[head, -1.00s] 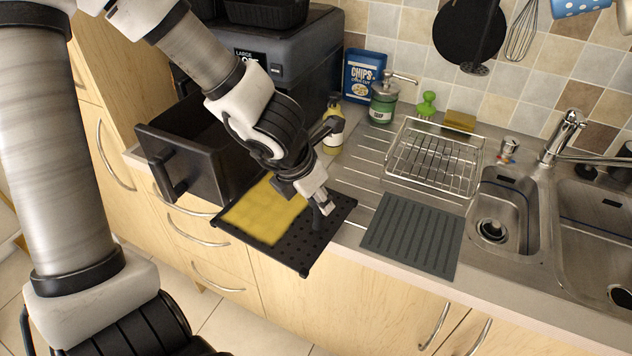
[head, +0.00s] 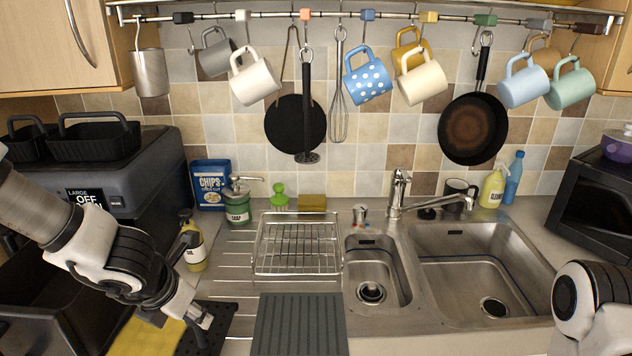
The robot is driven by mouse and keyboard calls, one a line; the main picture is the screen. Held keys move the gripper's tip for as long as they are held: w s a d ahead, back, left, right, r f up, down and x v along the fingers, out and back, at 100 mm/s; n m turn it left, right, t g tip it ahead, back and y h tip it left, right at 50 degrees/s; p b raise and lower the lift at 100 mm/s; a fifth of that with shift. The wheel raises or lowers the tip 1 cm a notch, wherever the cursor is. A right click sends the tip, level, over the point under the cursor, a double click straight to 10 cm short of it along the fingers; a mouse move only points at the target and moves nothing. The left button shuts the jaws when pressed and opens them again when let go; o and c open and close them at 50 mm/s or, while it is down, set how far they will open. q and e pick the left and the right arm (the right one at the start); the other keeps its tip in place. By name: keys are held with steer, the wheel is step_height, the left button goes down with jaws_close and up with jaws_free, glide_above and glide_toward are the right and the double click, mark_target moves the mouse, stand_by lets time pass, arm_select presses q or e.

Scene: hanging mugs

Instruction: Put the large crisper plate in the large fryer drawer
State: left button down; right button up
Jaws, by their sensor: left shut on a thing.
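The large crisper plate (head: 221,315) is black and perforated, at the bottom left of the head view, partly cut off by the lower edge. The large fryer drawer (head: 38,300) is dark, pulled out and open to the left of the plate, partly behind my left arm. My right arm shows at the right edge; its gripper is out of the frame.
The dark fryer (head: 150,160) stands at the left with black baskets (head: 95,138) on top. A yellow bottle (head: 194,250) and a green soap dispenser (head: 238,205) stand near it. A wire rack (head: 298,245), a grey ridged mat (head: 300,325) and sinks (head: 480,265) fill the middle. Mugs hang above.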

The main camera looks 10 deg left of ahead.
arm_select(q)
steer(key=w+p, duration=0.1)
steer(key=w, duration=0.1)
steer(key=w+a+p, duration=0.1)
steer(key=w, duration=0.1)
steer(key=w+p, duration=0.1)
steer(key=w, duration=0.1)
steer(key=shift+w+a+r+p, duration=0.25)
steer(key=shift+w+a+p, duration=0.05)
steer(key=shift+w+p, duration=0.1)
steer(key=shift+w+a+f, duration=0.1)
steer(key=shift+w, duration=0.15)
steer(key=shift+w+f, duration=0.1)
steer(key=shift+f, duration=0.05)
